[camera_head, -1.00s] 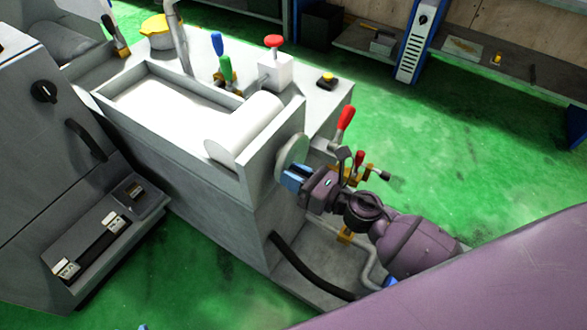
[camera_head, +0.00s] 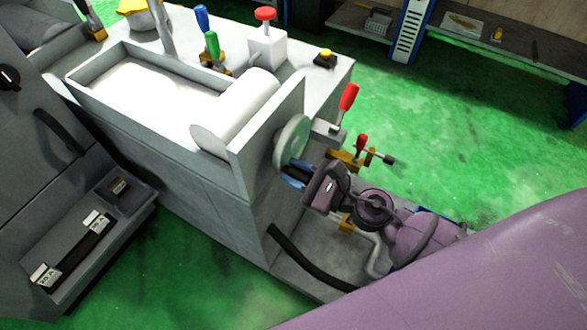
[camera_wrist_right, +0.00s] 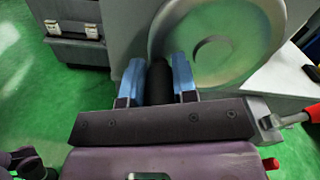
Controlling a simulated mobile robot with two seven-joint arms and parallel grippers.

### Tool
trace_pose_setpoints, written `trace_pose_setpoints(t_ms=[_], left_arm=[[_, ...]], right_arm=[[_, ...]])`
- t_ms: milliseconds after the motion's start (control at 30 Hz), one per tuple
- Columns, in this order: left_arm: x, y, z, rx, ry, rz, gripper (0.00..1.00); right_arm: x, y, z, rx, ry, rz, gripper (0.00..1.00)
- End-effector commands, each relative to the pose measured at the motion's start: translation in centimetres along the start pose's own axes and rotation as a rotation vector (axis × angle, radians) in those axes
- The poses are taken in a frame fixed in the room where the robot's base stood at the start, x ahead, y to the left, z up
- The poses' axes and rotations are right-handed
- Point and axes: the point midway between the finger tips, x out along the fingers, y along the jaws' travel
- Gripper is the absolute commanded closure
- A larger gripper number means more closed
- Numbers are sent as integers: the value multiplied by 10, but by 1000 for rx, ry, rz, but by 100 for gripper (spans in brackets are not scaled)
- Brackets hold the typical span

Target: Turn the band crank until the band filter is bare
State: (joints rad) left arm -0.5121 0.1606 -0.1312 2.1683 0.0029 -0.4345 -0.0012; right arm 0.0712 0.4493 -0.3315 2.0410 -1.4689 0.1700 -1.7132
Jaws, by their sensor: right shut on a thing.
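The band filter is a white band in a grey open-topped tank (camera_head: 85,72), with a white roll (camera_head: 235,108) at its right end. The band crank is a round pale disc (camera_head: 292,138) on the tank's right end wall. Its black handle (camera_wrist_right: 158,82) shows in the right wrist view. My right gripper (camera_head: 293,176) has its blue fingers at the disc's lower edge. In the right wrist view the fingers (camera_wrist_right: 158,80) stand on both sides of the handle and are shut on it. My left gripper is not in view.
Levers with red (camera_head: 348,96), green (camera_head: 212,45) and blue (camera_head: 202,18) handles stand around the tank. A red knob (camera_head: 265,14) sits on a white box. Green floor is open at the right.

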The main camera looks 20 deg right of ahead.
Motion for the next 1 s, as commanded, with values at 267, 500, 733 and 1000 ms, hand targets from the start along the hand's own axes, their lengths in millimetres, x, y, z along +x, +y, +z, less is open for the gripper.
trace_pose_setpoints(t_ms=[267, 500, 733, 1000], left_arm=[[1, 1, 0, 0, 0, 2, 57], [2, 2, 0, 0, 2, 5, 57], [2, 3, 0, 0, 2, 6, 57], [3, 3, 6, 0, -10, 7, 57]], right_arm=[[0, 0, -1, -9, 2, 1, 97], [0, 0, -1, -8, 2, 1, 65], [0, 0, -1, -8, 1, 0, 48], [-7, 1, -3, -4, 4, 0, 48]])
